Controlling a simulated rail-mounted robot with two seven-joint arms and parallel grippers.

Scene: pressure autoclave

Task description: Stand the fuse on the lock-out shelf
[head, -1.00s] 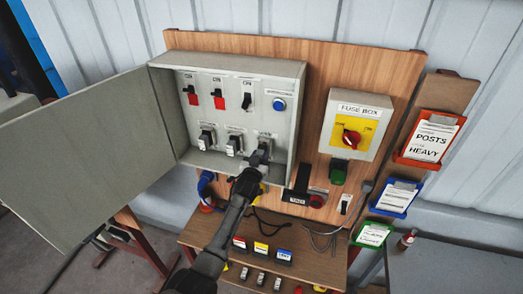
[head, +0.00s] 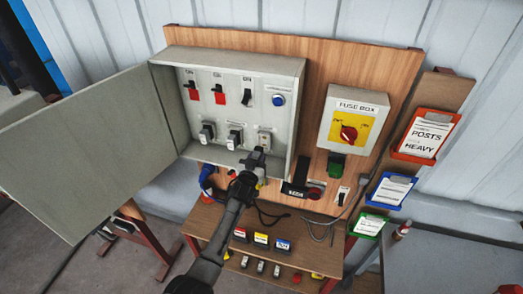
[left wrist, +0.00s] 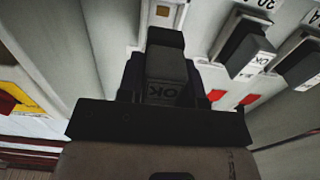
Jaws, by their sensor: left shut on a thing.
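My left gripper (head: 254,163) is at the lower right of the open grey cabinet (head: 298,105). It is shut on a dark fuse (left wrist: 165,68) with a grey face marked "OK", seen upside down in the left wrist view. The fuse is mostly hidden by the gripper in the head view. Just above the gripper is a pale fuse holder (head: 265,138), which looks empty, and the fuse appears pulled away from it. The wooden shelf (head: 215,222) below the board carries red, yellow and blue labels. My right gripper is not in view.
Two other fuses (head: 207,132) (head: 235,138) sit in the cabinet, left of the holder. The open cabinet door (head: 85,150) blocks the left. Cables (head: 325,225) hang by the shelf's right side. Several small items (head: 260,267) stand along the shelf's front.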

